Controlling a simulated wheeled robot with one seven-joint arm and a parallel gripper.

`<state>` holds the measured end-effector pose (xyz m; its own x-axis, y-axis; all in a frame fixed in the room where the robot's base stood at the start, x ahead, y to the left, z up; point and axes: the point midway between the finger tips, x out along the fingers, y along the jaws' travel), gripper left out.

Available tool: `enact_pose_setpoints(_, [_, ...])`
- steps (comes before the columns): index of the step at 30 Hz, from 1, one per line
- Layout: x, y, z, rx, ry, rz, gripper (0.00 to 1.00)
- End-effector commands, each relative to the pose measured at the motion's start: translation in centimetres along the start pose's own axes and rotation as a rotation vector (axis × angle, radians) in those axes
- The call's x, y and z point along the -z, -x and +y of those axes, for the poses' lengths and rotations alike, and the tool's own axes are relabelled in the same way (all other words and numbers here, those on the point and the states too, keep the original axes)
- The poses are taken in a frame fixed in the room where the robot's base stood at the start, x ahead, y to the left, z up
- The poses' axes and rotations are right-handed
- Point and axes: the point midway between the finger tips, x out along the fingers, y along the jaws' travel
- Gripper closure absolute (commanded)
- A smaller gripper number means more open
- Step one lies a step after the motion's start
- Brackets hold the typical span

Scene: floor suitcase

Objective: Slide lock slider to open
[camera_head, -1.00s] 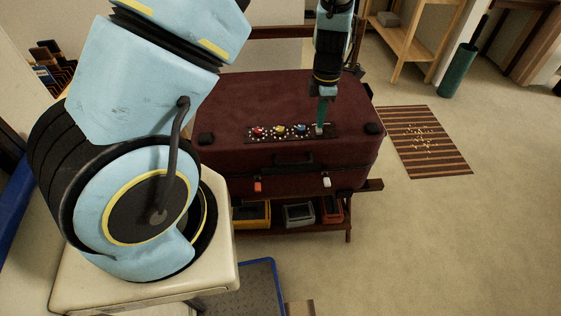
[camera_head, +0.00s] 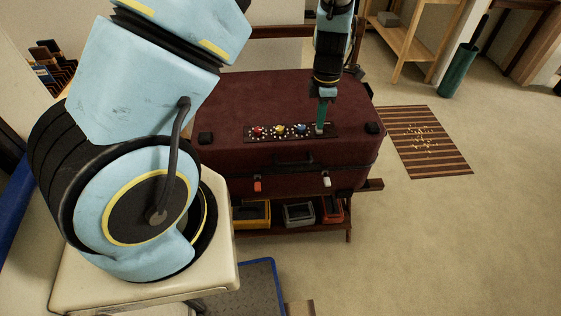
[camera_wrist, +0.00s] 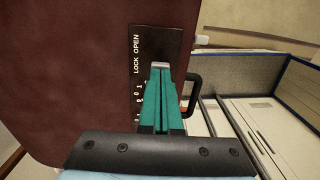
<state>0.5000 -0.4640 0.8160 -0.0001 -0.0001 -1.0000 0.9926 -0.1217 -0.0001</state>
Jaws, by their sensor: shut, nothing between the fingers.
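The dark red suitcase (camera_head: 290,100) lies flat on a wooden stand. A black lock panel (camera_head: 268,133) runs along its top near the front edge, with red, yellow and blue pieces. The wrist view shows the panel (camera_wrist: 155,45) with the words LOCK and OPEN. My gripper (camera_head: 320,128) points down at the panel's right end, its green fingers shut. In the wrist view my gripper (camera_wrist: 159,70) has its fingertips at a small pale slider (camera_wrist: 160,65) beside the lettering. The fingers hide most of the slider, and I cannot tell whether they touch it.
Orange (camera_head: 258,187) and white (camera_head: 327,182) latches sit on the suitcase front. Its black handle (camera_head: 294,159) is between them. Bins (camera_head: 299,213) stand on the shelf below. A striped mat (camera_head: 427,142) lies on the floor to the right, with open floor in front.

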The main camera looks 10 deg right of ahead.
Motion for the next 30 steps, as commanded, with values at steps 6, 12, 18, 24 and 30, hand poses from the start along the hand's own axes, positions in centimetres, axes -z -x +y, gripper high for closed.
enact_pose_setpoints(6, [0.0,-0.4,0.0,0.000,0.000,0.000,1.00])
enact_pose_setpoints(12, [0.0,-0.7,0.0,0.000,0.000,0.000,1.00])
enact_pose_setpoints(18, [-0.1,-0.6,0.0,0.000,0.000,0.000,1.00])
enact_pose_setpoints(24, [-0.6,-0.6,0.0,0.000,-0.001,0.000,1.00])
enact_pose_setpoints(30, [-1.1,-0.6,0.0,0.000,0.000,0.000,1.00])
